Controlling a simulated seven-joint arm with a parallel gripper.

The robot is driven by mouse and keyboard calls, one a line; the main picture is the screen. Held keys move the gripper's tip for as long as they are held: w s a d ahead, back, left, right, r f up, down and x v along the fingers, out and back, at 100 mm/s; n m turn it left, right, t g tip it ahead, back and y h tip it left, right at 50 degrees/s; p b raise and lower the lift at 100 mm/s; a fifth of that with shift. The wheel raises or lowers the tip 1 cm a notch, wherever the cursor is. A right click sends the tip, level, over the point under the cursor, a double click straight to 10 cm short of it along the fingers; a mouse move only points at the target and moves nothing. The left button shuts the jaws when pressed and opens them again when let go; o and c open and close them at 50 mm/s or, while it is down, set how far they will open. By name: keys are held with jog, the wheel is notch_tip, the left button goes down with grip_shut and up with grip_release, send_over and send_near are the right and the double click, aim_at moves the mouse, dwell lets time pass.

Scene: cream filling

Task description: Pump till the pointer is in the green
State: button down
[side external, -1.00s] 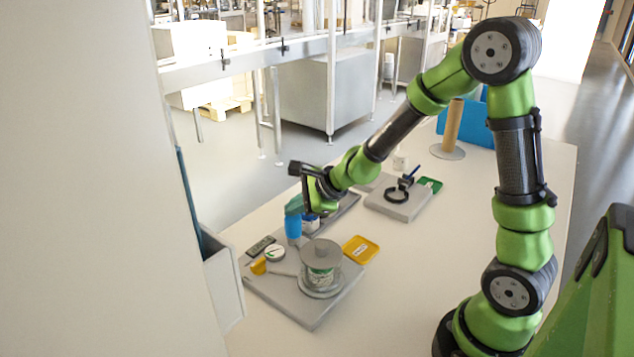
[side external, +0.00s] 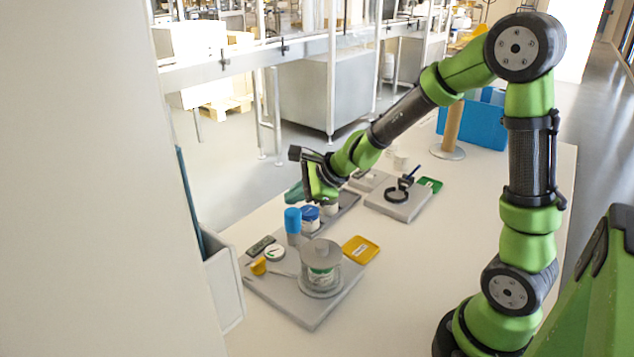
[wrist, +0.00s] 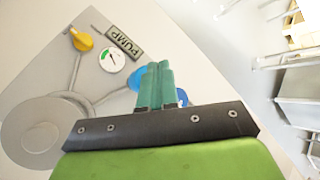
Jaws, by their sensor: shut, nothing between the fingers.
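The pump is an upright post with a blue cap (side external: 292,220) on a grey board (side external: 310,318); the cap also shows partly behind my fingers in the wrist view (wrist: 134,80). My gripper (side external: 294,194) is shut and empty, its teal fingers just above the cap with a small gap in the side view. The fingertips (wrist: 158,68) point towards the board in the wrist view. The round white gauge (side external: 275,252) lies beside the pump; in the wrist view the gauge (wrist: 111,59) shows a green patch, but the pointer's exact position is too small to tell.
A clear chamber with a grey lid (side external: 321,250) stands on the board, joined by grey pipes. A yellow knob (side external: 258,267) and a PUMP plate (wrist: 124,42) sit near the gauge. A blue-lidded jar (side external: 310,213) stands behind the pump. A yellow tray (side external: 361,249) lies right.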

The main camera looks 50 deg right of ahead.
aim_at(296, 212)
jog(key=shift+r, duration=0.1)
jog(key=shift+r, duration=2.9)
jog(key=shift+r, duration=0.1)
dwell(0.5)
jog(key=shift+f, duration=3.1)
jog(key=shift+f, duration=0.1)
jog(key=shift+f, duration=0.35)
jog(key=shift+f, duration=0.3)
dwell(0.6)
